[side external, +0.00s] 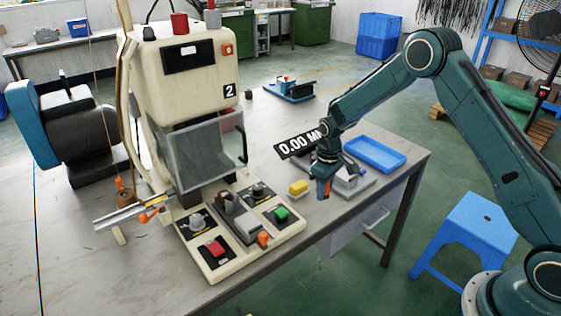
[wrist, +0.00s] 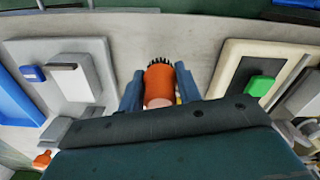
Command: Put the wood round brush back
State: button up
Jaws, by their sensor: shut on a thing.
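The round brush (wrist: 159,82), an orange-brown cylinder with a pale end and dark bristles at its far end, sits between the two blue fingers of my gripper (wrist: 158,88) in the wrist view. The fingers are shut on its sides. In the side view my gripper (side external: 323,190) points down over the right part of the table, with a bit of the orange brush (side external: 328,187) showing between the fingers. I cannot tell whether the brush touches the table. My gripper is just right of a yellow block (side external: 298,187).
The cream moulding machine (side external: 190,90) with its button panel (side external: 290,226) stands to the left. An orange knob (side external: 263,239) is at the panel's front.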

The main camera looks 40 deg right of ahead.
aim_at(322, 207)
jog(key=shift+f, duration=2.1)
jog(key=shift+f, duration=0.2)
jog(key=o, duration=1)
jog(key=shift+c, duration=0.2)
jog(key=shift+r, duration=0.15)
notch_tip(322, 207, up, 11)
jog(key=shift+r, duration=0.55)
jog(key=shift+r, duration=0.1)
